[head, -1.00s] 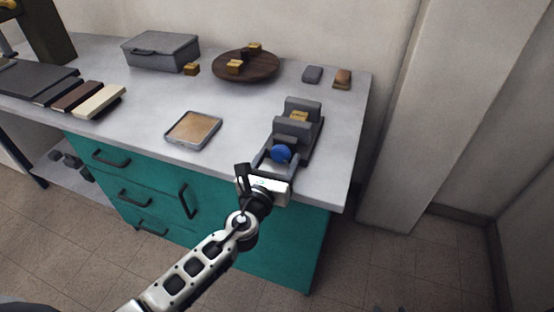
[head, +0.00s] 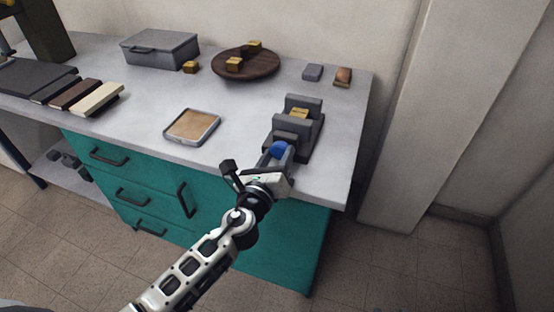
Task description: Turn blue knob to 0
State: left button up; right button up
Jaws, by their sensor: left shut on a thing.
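The blue knob (head: 280,149) is on the front end of a dark grey vise-like device (head: 303,122) near the right front of the worktop. A yellow block (head: 299,114) sits between the device's upright grey plates. My left gripper (head: 274,165) reaches in from the front and is shut on the blue knob, with its fingers around the knob's sides. The lower part of the knob is hidden by the gripper, and I cannot read any number or mark on it. My right gripper is not in view.
The grey worktop (head: 150,100) stands on a teal drawer cabinet (head: 150,190). A shallow tray (head: 192,126) lies left of the device. Behind are a round wooden board (head: 245,65), a grey box (head: 160,50) and small blocks (head: 313,72). Worktop between tray and device is clear.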

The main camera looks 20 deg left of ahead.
pick_arm(q)
jog(key=shift+f+n+b, duration=0.15)
jog(key=shift+n+b, duration=0.15)
jog(key=shift+n, duration=0.7)
jog(key=n, duration=0.2)
jog(key=shift+n+b, duration=0.4)
jog(key=shift+n, duration=0.9)
jog(key=n+b, duration=0.1)
jog(key=n, duration=0.1)
jog(key=shift+n, duration=0.4)
jog(key=n, duration=0.2)
jog(key=shift+n, duration=0.3)
jog(key=n, duration=0.3)
jog(key=shift+n, duration=0.4)
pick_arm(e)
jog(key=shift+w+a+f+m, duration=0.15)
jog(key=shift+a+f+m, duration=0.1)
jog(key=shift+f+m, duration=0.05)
pick_arm(q)
jog(key=shift+n, duration=0.5)
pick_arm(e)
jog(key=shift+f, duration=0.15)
